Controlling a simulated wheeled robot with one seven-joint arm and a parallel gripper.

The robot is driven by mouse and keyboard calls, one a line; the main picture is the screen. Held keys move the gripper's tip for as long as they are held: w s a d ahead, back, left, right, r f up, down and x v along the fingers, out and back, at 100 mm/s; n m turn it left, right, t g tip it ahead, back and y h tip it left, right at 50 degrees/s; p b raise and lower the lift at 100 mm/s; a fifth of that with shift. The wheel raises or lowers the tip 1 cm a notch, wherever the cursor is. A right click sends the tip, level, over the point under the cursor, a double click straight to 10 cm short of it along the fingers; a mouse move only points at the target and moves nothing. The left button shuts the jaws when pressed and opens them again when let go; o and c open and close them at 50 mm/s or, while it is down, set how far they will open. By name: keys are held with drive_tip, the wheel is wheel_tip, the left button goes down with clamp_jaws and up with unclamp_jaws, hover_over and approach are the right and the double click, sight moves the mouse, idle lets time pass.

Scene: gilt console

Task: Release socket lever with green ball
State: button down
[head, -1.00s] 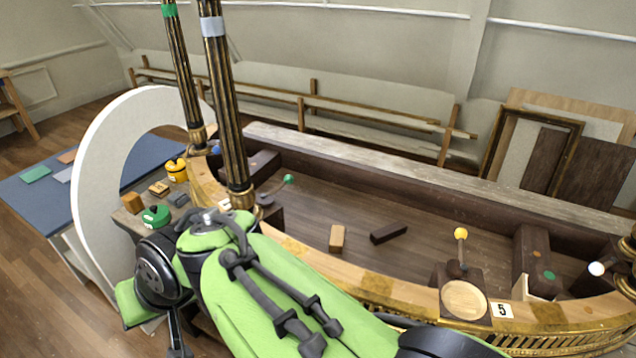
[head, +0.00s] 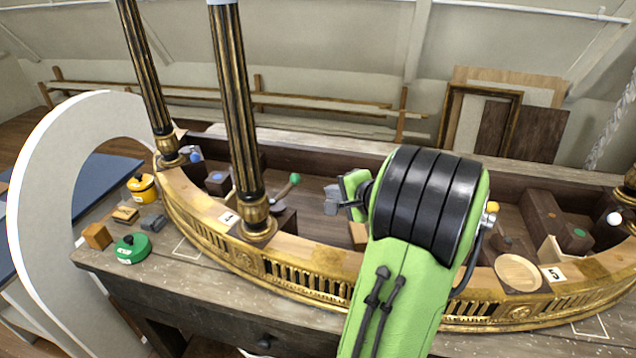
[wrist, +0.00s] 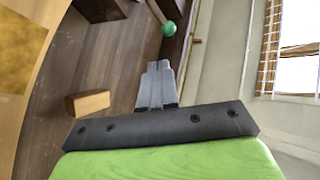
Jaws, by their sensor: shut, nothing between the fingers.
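The lever with the green ball (head: 294,178) leans up and to the right from its dark socket block (head: 284,218), inside the console behind the front rim and beside the right-hand column. In the wrist view the green ball (wrist: 168,28) is ahead of the fingertips, with part of its pale rod showing. My gripper (head: 331,201) is shut and empty, a little to the right of the ball and apart from it. Its grey fingers (wrist: 158,66) also show in the wrist view, pointing toward the ball.
A black-and-gold column (head: 232,110) stands left of the lever. A light wooden block (wrist: 88,103) lies on the console floor below my gripper. The yellow-ball lever (head: 492,208) is to the right, partly behind my arm.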

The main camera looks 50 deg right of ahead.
sight(297, 178)
drive_tip(key=x, duration=0.9)
drive_tip(key=r+x, duration=0.1)
drive_tip(key=x, duration=0.3)
drive_tip(key=shift+w+f, duration=0.15)
drive_tip(key=shift+w, duration=0.35)
drive_tip(key=shift+d, duration=0.1)
drive_tip(key=shift+w+d+p, duration=0.15)
drive_tip(key=shift+w+p, duration=0.25)
drive_tip(key=shift+w, duration=0.45)
